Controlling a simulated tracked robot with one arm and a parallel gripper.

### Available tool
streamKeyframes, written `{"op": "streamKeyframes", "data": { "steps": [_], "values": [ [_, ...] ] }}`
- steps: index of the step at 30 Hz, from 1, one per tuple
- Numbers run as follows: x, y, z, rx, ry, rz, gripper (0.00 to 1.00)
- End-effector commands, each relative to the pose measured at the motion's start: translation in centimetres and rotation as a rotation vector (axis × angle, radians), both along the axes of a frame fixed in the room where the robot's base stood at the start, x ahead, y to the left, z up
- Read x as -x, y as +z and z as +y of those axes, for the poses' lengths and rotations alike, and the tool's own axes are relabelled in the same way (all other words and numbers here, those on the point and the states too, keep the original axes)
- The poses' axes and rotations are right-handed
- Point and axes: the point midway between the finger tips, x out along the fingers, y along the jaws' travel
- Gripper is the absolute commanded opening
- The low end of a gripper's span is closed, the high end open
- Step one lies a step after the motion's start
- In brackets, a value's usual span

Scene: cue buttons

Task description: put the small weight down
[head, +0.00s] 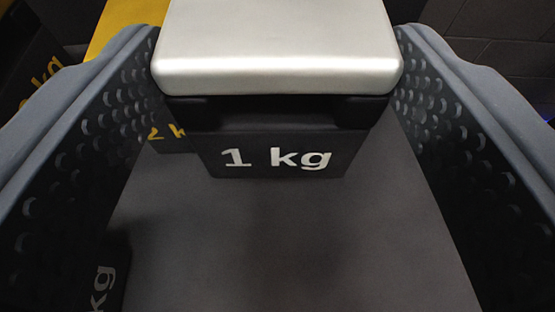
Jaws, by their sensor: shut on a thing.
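The small weight (275,155) is a dark block with a silver top and "1 kg" in white on its front. It sits at the top middle of the head view. My gripper (275,60) has one dark, dimpled finger on each side of it and is shut on it. The weight looks upright. Its far side is hidden, and I cannot tell whether its underside touches the grey surface (285,230) below.
A yellow-topped thing (125,14) shows at the upper left behind my left finger. Yellow lettering (165,132) shows on a dark block behind the weight. Another dark block (108,280) marked "kg" is partly hidden at the lower left.

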Motion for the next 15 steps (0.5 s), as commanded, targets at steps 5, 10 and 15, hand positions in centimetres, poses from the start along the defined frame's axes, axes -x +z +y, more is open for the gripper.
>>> {"op": "streamKeyframes", "data": {
  "steps": [5, 10, 15],
  "values": [
    [0.0, -2.4, 0.0, -0.001, 0.000, -0.001, 0.02],
    [0.0, -3.6, 0.0, 0.000, 0.000, -0.002, 0.02],
    [0.0, -3.5, 0.0, 0.000, 0.000, -0.004, 0.02]
  ]
}}
